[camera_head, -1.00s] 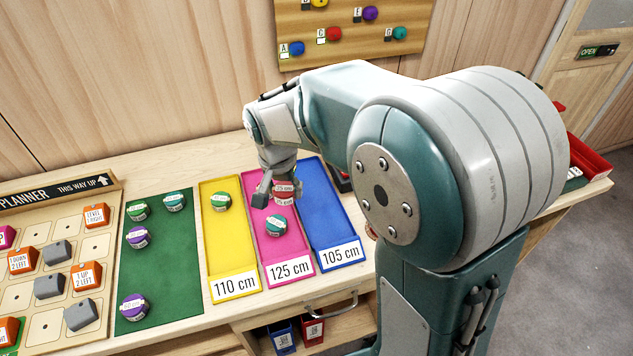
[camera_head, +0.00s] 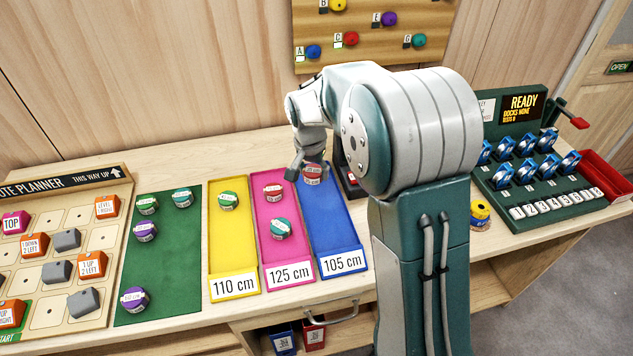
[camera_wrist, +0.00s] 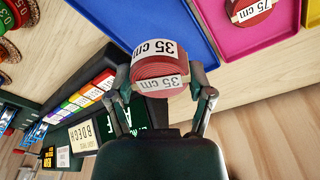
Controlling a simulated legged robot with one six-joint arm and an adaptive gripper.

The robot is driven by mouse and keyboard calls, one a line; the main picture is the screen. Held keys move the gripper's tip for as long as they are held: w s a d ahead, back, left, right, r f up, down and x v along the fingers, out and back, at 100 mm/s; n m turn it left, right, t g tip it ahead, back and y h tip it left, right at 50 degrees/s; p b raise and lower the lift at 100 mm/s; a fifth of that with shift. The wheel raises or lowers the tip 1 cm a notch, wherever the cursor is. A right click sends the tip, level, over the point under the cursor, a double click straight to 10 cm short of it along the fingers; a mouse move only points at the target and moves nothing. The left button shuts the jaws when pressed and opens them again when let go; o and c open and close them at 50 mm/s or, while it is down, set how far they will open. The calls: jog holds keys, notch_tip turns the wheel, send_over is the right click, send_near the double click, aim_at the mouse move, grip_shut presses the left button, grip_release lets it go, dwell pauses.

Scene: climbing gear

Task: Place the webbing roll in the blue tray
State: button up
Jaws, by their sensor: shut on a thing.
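The webbing roll (camera_head: 312,176) is red with a white label reading 35 cm in the wrist view (camera_wrist: 157,70). My gripper (camera_head: 305,168) is shut on it, one finger on each side in the wrist view (camera_wrist: 161,88). The blue tray (camera_head: 335,232) carries a 105 cm label and is otherwise bare. It also shows in the wrist view (camera_wrist: 165,20). The roll is over the tray's far end; I cannot tell whether it touches the tray floor.
The pink tray (camera_head: 292,258) beside it holds a red roll (camera_head: 273,191) and a teal roll (camera_head: 280,228). The yellow tray (camera_head: 232,250) holds one green roll (camera_head: 228,200). A dark device (camera_head: 348,180) stands close on the blue tray's right.

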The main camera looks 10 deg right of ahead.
send_over(317, 187)
jog(key=f, duration=0.5)
jog(key=shift+s+a+f, duration=0.1)
jog(key=shift+s+f, duration=0.15)
jog(key=shift+s, duration=0.1)
jog(key=shift+w+f, duration=0.2)
jog(key=shift+f, duration=1.55)
jog(key=shift+f, duration=0.1)
jog(key=o, duration=1.1)
